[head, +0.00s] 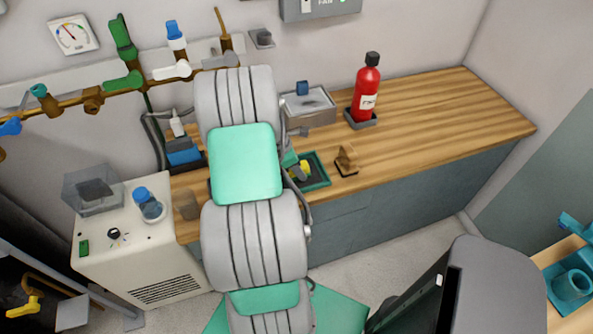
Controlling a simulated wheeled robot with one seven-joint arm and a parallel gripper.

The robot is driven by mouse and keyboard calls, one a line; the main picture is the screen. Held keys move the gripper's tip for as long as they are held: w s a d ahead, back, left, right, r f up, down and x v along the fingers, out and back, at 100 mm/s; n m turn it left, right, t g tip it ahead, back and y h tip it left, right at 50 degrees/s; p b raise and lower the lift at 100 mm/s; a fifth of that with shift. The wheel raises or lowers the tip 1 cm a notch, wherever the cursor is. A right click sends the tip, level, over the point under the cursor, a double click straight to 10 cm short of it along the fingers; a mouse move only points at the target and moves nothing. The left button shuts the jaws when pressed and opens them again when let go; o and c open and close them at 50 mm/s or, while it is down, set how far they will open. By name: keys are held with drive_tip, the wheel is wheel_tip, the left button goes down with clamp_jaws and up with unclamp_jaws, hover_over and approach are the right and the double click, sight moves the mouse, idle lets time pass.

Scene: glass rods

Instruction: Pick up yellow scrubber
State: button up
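A small yellow object (304,168), which looks like the yellow scrubber, is in a dark tray with a green rim (322,180) on the wooden counter. It is just right of my arm, with something dark beside it, and is too small to make out its full shape. My grey and green arm rises through the middle of the view and covers part of the counter and the tray's left side. My gripper cannot be made out, so its place relative to the yellow object does not show.
A brown block-like item (347,160) stands right of the tray. Behind are a grey metal box (308,107) and a red bottle (367,90) in a dark holder. The wooden counter (450,112) is clear at right. A white machine (130,245) stands left; pipes with valves run along the wall.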

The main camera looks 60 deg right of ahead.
drive_tip(key=c, duration=0.6)
drive_tip(key=shift+o, duration=0.2)
drive_tip(key=shift+r, duration=0.1)
drive_tip(key=shift+r, duration=0.2)
wheel_tip(320, 180, up, 2)
drive_tip(key=shift+r+b, duration=0.2)
drive_tip(key=shift+b, duration=0.25)
drive_tip(key=a+r, duration=1)
drive_tip(key=a, duration=0.4)
drive_tip(key=shift+b, duration=0.35)
drive_tip(key=shift+w, duration=0.1)
